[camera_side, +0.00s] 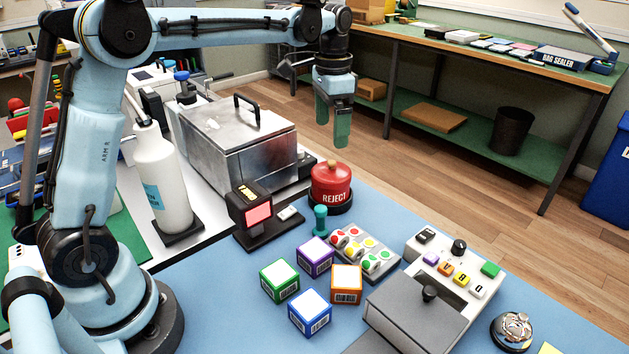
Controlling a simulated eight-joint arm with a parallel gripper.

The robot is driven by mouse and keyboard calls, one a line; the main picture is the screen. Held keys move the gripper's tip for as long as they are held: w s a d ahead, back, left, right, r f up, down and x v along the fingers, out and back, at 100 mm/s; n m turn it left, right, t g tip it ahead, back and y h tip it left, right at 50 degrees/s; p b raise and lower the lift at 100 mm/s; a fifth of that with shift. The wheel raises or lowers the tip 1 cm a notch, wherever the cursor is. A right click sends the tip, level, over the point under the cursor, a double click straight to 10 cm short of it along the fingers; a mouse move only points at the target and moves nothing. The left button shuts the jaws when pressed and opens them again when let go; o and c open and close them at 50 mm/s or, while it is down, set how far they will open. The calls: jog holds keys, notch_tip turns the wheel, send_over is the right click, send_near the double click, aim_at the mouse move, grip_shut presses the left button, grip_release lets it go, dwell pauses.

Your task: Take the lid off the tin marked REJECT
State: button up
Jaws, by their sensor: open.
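The tin marked REJECT (333,197) is a red round tin on a dark base, standing upright at the back of the blue mat. Its red lid (331,170) is on it, with a small knob on top. My gripper (334,140) points down above the tin and appears apart from it. Its green fingers are open with nothing between them. How far it is in depth from the lid I cannot tell.
A metal tank (240,145) with a handled lid stands left of the tin. A small device with a red screen (258,214), a teal peg (320,221) and a tray of coloured dots (362,252) are near. Several coloured boxes (279,281) and a grey-lidded case (415,315) lie in front.

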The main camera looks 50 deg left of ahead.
aim_at(332, 161)
jog(key=shift+d+f, duration=0.15)
jog(key=shift+f, duration=2.05)
jog(key=shift+d+f, duration=0.15)
jog(key=shift+f, duration=2)
jog(key=c, duration=1)
